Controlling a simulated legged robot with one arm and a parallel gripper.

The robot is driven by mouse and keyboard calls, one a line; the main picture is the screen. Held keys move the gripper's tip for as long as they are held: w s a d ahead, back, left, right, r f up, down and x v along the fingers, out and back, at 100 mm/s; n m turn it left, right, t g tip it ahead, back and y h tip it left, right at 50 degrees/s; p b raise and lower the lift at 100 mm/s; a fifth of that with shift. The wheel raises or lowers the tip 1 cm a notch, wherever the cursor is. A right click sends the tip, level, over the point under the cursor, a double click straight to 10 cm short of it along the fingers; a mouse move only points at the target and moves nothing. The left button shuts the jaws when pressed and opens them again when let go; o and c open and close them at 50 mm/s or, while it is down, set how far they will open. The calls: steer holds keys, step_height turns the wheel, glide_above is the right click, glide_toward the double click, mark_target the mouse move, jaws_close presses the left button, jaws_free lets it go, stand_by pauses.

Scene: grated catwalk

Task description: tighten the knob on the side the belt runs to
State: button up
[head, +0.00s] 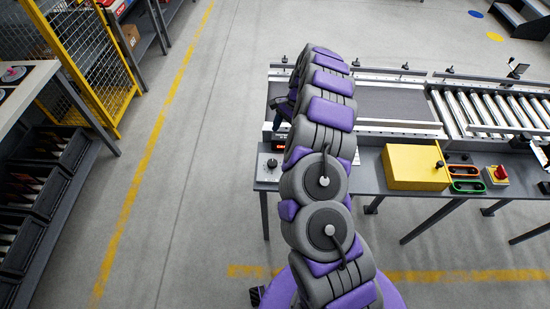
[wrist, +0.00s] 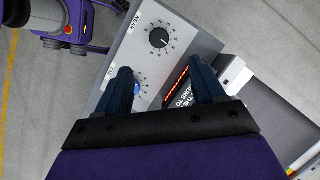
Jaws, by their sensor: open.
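A grey control panel (wrist: 185,35) fills the middle of the wrist view. It carries a black knob (wrist: 158,38) with a white pointer and a dial of marks, and a blue knob (wrist: 137,88) with its own dial. The conveyor belt (head: 398,105) lies right of my arm.
A lit red display (wrist: 178,79) sits beside the knobs. Rollers (head: 495,108) continue right of the belt. A yellow box (head: 415,166) and a red button (head: 501,172) stand along the front. A yellow mesh fence (head: 85,50) is at left; the floor between is clear.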

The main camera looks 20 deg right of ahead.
steer(key=b, duration=0.2)
glide_toward(273, 162)
steer(key=f, duration=0.2)
steer(key=shift+s+a+f, duration=0.1)
steer(key=shift+s+f, duration=0.15)
steer(key=shift+f, duration=0.05)
steer(key=x, duration=0.3)
steer(key=a+x, duration=0.1)
steer(key=x, duration=0.1)
steer(key=shift+a+f+b, duration=0.15)
steer(key=shift+a+b, duration=0.05)
steer(key=shift+b, duration=0.2)
steer(key=shift+d, duration=0.4)
steer(key=shift+a, duration=0.25)
steer(key=c, duration=0.8)
steer(key=shift+c, duration=1.3)
steer(key=shift+d, duration=0.1)
